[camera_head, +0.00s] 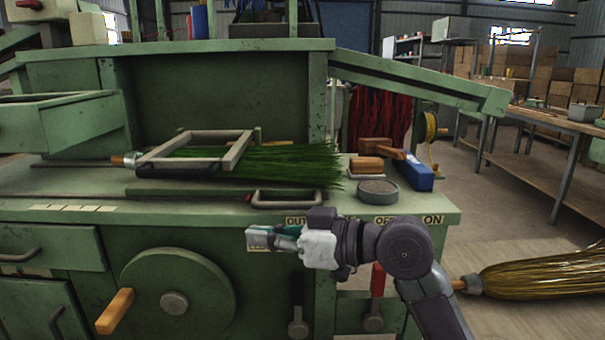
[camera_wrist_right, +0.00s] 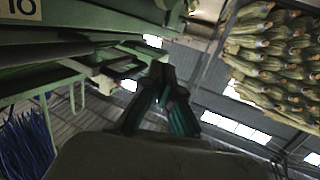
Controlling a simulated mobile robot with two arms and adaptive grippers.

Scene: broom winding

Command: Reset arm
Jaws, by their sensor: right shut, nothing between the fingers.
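My right arm (camera_head: 405,250) reaches in from the lower right in the head view. Its gripper (camera_head: 258,238) points left, in front of the green machine's (camera_head: 270,90) front edge, below the OUT label. The gripper is shut and empty. In the right wrist view its dark and teal fingers (camera_wrist_right: 160,78) come together at the tips. My left arm and gripper do not show in either view.
A green-bristled broom head (camera_head: 290,165) lies on the bench under a metal frame (camera_head: 195,165). A grey round tin (camera_head: 377,191) and wood-handled brush (camera_head: 371,146) sit near the right edge. A crank wheel (camera_head: 174,300) is below left. A straw broom (camera_head: 540,275) lies at right.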

